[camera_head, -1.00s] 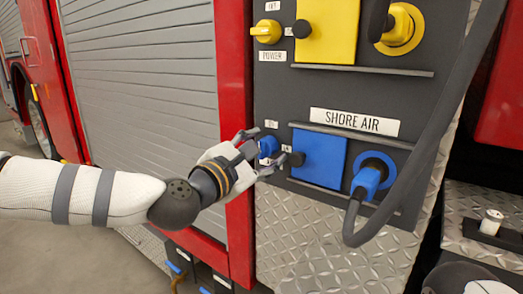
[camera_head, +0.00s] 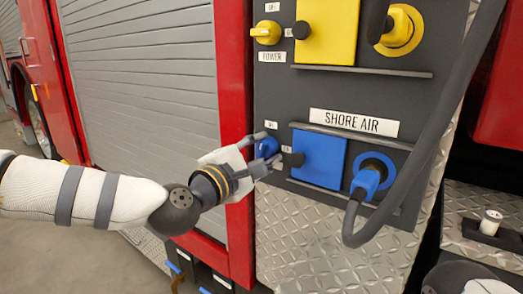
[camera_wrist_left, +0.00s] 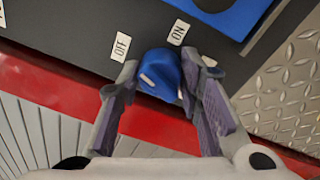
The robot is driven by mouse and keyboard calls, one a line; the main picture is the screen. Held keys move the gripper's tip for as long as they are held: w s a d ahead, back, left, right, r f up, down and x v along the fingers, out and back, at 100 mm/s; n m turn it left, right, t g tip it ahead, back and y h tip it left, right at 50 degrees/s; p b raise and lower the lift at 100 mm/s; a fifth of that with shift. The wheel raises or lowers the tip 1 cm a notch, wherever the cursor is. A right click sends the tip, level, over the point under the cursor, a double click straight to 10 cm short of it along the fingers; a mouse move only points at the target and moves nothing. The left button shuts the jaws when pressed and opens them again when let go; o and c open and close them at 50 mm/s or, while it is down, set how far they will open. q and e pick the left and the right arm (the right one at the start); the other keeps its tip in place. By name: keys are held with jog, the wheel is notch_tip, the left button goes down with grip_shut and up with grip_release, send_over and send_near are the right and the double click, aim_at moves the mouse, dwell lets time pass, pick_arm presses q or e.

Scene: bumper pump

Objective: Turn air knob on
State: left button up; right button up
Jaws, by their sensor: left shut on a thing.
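The blue air knob (camera_head: 267,147) is on the dark panel, left of the blue square plate (camera_head: 319,158) under the SHORE AIR label (camera_head: 354,122). My left gripper (camera_head: 268,152) is at the knob, one finger above it and one below. In the left wrist view the gripper (camera_wrist_left: 167,70) is shut on the blue knob (camera_wrist_left: 160,72), with a finger on each side. An OFF label (camera_wrist_left: 121,47) lies left of the knob and an ON label (camera_wrist_left: 179,32) lies above it to the right. The fingers partly cover the knob. My right gripper is not seen.
A blue plug (camera_head: 367,180) with a thick dark hose sits to the right. A yellow knob (camera_head: 266,32) and yellow plate (camera_head: 327,30) are above. A thin ledge (camera_head: 361,71) juts out between the two sets. A grey shutter (camera_head: 140,120) is left.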

pick_arm(q)
jog(key=m, duration=0.6)
jog(key=shift+f+m+p, duration=0.1)
jog(key=shift+m+p, duration=0.2)
jog(key=shift+m, duration=0.1)
jog(key=m, duration=0.3)
jog(key=shift+m+h, duration=0.3)
jog(key=shift+h, duration=0.1)
jog(key=shift+w+a+f+m+h+p, duration=0.1)
jog(key=shift+m+h+p, duration=0.35)
jog(key=shift+m, duration=1.65)
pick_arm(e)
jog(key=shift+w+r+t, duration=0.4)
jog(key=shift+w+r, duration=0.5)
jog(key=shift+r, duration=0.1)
pick_arm(q)
jog(key=o, duration=1.2)
jog(key=shift+c, duration=0.2)
